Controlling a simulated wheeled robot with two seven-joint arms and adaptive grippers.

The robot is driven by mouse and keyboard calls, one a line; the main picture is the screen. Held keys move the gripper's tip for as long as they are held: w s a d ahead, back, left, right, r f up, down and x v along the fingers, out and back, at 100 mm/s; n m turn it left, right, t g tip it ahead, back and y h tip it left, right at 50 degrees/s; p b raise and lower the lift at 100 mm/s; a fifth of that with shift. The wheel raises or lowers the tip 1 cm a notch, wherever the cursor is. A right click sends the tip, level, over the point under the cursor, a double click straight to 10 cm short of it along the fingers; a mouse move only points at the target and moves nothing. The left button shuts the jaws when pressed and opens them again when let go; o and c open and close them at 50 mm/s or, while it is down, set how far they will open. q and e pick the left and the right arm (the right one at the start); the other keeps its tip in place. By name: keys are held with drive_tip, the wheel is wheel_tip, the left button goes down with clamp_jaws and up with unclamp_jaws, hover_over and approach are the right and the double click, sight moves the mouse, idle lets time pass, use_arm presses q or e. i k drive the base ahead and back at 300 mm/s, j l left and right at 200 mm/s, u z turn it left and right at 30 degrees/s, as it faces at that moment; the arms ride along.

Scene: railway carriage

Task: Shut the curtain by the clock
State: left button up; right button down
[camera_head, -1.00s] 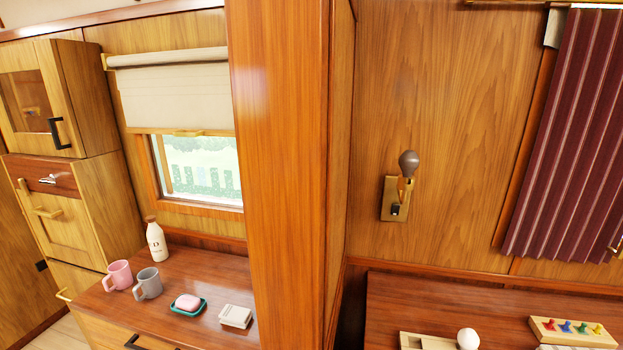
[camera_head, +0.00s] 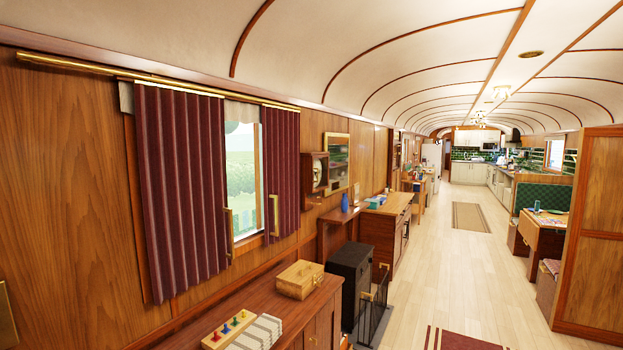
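A dark red striped curtain hangs in two panels from a brass rail (camera_head: 150,78) on the left wall. The wide left panel (camera_head: 180,190) covers much of the window, and the narrow right panel (camera_head: 282,170) hangs at its right end. A strip of window (camera_head: 242,180) shows between them. Each panel has a brass handle at its inner edge, the left handle (camera_head: 229,233) and the right handle (camera_head: 275,215). A clock (camera_head: 318,175) in a wooden case is on the wall just right of the curtain. Neither of my grippers shows.
A wooden cabinet (camera_head: 290,312) under the window bears a wooden box (camera_head: 299,279) and a peg board (camera_head: 228,330). A black stove (camera_head: 349,275) with a fireguard stands beyond it. The pale floor (camera_head: 460,260) is clear along the carriage; a table (camera_head: 543,235) stands right.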

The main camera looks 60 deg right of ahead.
sight(280, 127)
drive_tip(key=z, duration=1.85)
